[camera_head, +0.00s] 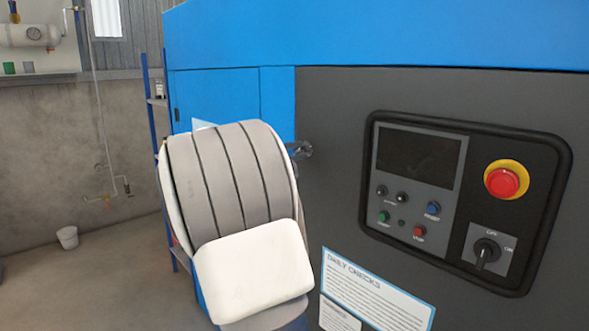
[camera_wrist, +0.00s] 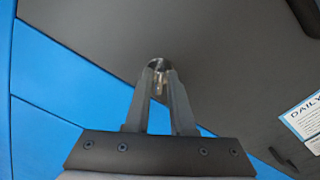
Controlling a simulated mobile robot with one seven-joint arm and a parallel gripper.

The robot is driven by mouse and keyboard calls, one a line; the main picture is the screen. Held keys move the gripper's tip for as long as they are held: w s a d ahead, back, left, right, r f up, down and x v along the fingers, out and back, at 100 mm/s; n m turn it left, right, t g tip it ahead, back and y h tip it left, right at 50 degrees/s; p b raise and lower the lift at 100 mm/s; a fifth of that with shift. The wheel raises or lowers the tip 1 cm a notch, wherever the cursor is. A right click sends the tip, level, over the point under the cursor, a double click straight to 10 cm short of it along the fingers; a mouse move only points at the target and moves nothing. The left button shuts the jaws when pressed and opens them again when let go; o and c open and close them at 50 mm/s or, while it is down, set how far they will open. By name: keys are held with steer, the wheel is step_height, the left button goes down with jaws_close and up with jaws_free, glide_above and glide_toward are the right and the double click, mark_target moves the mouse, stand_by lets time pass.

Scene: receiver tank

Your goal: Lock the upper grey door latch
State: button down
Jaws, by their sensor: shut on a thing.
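The upper grey door latch (camera_wrist: 158,68) is a small, rounded, shiny grey piece on the dark grey door (camera_wrist: 215,45) in the wrist view. My gripper (camera_wrist: 160,80) reaches up to it, with its two fingertips closed in on its sides. The fingers partly cover the latch, so its exact turn is hard to tell. In the head view, my pale arm hides the gripper. A small dark grey part (camera_head: 302,149) shows just right of my arm, near the door's left edge; I cannot tell whether it is latch or finger.
A control panel (camera_head: 462,200) with a screen, buttons and a red emergency stop (camera_head: 503,181) is on the door to the right. A "Daily checks" label (camera_head: 376,290) is below it. Blue casing (camera_head: 280,98) borders the door.

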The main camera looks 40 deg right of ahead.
steer(key=m+b, duration=0.6)
steer(key=b, duration=0.1)
steer(key=shift+f, duration=0.2)
steer(key=shift+r, duration=0.1)
stand_by(0.3)
steer(key=c, duration=0.9)
jaws_free()
steer(key=shift+c, duration=0.2)
steer(key=s+a+p, duration=0.1)
steer(key=a+p, duration=0.1)
steer(key=a, duration=1.5)
steer(key=shift+s+a, duration=0.2)
